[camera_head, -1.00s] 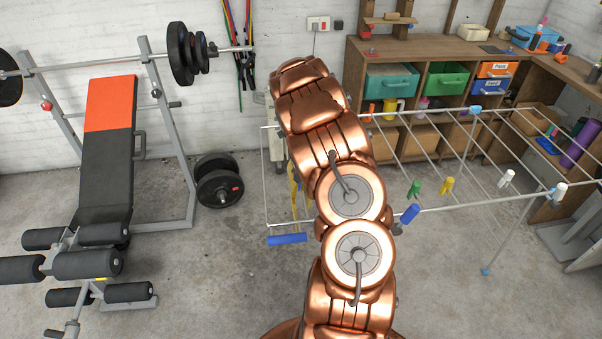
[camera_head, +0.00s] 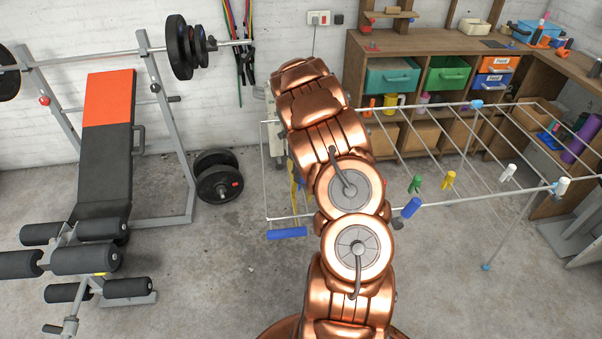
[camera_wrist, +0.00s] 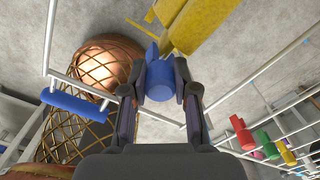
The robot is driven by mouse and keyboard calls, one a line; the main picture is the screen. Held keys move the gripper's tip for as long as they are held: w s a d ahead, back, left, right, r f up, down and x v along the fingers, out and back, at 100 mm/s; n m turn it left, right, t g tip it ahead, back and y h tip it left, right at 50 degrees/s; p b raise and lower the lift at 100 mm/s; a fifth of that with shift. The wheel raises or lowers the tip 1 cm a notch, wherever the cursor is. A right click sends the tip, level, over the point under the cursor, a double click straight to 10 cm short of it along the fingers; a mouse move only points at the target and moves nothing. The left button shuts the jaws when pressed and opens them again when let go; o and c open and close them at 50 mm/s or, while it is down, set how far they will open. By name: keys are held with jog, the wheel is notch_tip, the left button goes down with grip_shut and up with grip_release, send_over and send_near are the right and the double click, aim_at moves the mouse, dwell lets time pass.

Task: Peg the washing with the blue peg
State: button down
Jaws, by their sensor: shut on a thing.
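The blue peg (camera_wrist: 158,82) is between the two fingers of my gripper (camera_wrist: 157,78) in the wrist view, and they are shut on it. Its tip points up the picture, toward the yellow washing (camera_wrist: 205,25). The tip lies close to the cloth's lower edge; I cannot tell whether they touch. In the head view, a strip of the yellow washing (camera_head: 293,180) shows just left of my arm, at the left end of the drying rack (camera_head: 520,196). My arm hides the gripper in the head view.
A blue grip (camera_head: 286,232) is at the rack's lower left. A weight bench (camera_head: 103,180) stands left, shelves (camera_head: 425,48) behind.

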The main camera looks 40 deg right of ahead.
jog(key=shift+f+b, duration=0.5)
jog(key=shift+f, duration=0.7)
jog(key=c, duration=0.8)
grip_release()
jog(key=shift+r, duration=0.15)
notch_tip(320, 180, up, 12)
jog(key=shift+f, duration=0.1)
